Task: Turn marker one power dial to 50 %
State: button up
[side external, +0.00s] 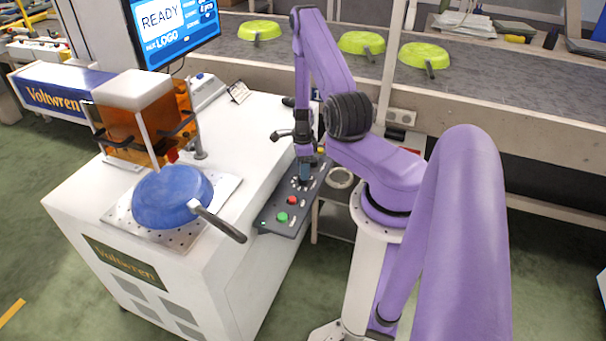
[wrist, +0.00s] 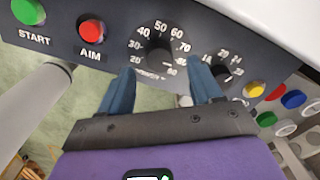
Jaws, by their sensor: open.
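The power dial (wrist: 158,52) is a dark round knob on a dark panel, ringed by white numbers from 20 up through 50 at the top to 80 or more. I cannot tell for sure where its pointer stands. My gripper (wrist: 160,68) is open, with one blue finger on each side of the knob's lower edge and gaps between. Whether either finger touches it is unclear. In the side external view my gripper (side external: 304,181) points down over the panel and hides most of the dial.
The panel (side external: 266,222) also holds a green START button (wrist: 28,11), a red AIM button (wrist: 91,30), a smaller dial (wrist: 221,74) and a yellow button (wrist: 254,89). A blue pan (side external: 172,197) sits on the white machine. Green pans (side external: 361,42) lie on the conveyor behind.

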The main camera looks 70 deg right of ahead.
jog(key=shift+f, duration=1.75)
jog(key=c, duration=1)
